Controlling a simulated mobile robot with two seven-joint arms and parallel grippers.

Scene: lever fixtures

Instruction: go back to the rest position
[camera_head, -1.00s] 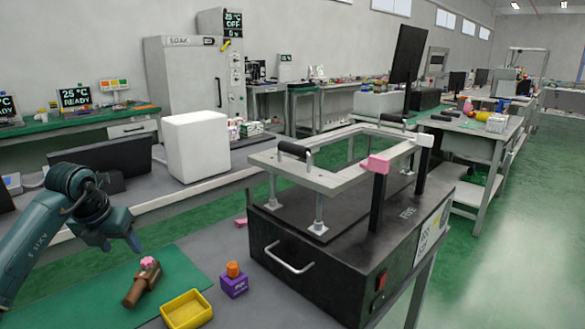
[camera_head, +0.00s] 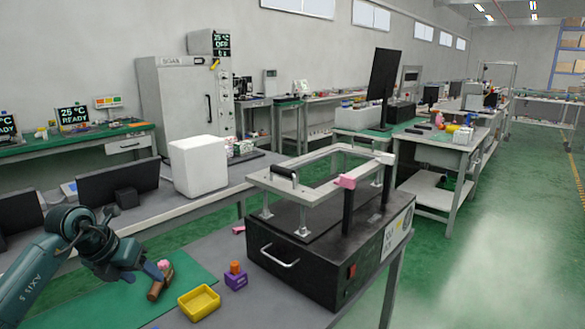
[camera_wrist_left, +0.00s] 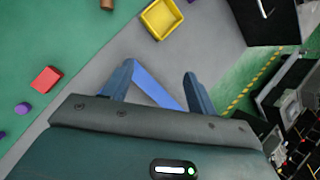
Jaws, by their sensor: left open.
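No object is clearly held. My right gripper is not in view.
A yellow tray (camera_head: 199,314) and a purple block with an orange top (camera_head: 236,281) lie near the mat. A black lever fixture (camera_head: 300,268) with a pale frame and pink-capped post stands on the bench (camera_head: 262,310). A white box (camera_head: 198,166) and monitors are behind.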

